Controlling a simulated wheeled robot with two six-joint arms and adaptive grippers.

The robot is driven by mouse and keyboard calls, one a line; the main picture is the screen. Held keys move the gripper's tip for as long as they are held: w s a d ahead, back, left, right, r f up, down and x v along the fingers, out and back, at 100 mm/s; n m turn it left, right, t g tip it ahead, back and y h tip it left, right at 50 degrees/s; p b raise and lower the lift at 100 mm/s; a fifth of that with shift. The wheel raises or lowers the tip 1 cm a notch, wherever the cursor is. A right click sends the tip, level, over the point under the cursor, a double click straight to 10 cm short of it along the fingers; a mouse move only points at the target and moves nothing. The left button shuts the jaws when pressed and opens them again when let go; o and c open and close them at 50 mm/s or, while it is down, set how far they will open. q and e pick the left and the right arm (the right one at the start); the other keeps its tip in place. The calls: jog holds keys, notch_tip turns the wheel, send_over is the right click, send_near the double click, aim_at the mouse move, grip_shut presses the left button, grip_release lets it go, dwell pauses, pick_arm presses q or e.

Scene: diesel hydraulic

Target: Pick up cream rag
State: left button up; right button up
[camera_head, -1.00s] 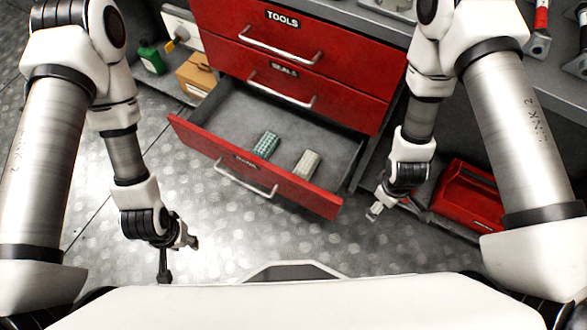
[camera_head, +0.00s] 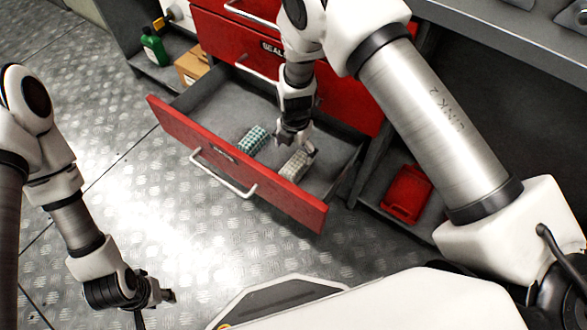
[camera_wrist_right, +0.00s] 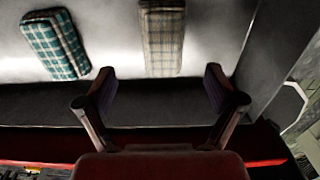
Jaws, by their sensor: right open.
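The cream rag (camera_head: 294,166) is a folded checked cloth lying in the open red drawer (camera_head: 245,170), right of a teal checked rag (camera_head: 253,139). In the right wrist view the cream rag (camera_wrist_right: 163,40) lies beyond my fingertips, and the teal rag (camera_wrist_right: 54,45) is to its left. My right gripper (camera_head: 297,146) is over the drawer close to the cream rag, partly covering its far end in the head view. Its jaws (camera_wrist_right: 160,88) are open and empty. My left gripper (camera_head: 168,297) is over the floor at lower left, too small to read its opening.
The drawer's front panel and metal handle (camera_head: 222,175) face me. A red toolbox (camera_head: 406,194) sits on the lower shelf at right. A green bottle (camera_head: 153,48) and a cardboard box (camera_head: 191,66) stand on the left shelf. The floor left of the drawer is clear.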

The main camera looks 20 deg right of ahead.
aim_at(296, 163)
notch_tip(296, 163, down, 8)
jog(key=b, duration=0.3)
jog(key=shift+s+d+r, duration=0.1)
jog(key=shift+s+r, duration=0.05)
jog(key=shift+r, duration=0.15)
jog(key=c, duration=1.3)
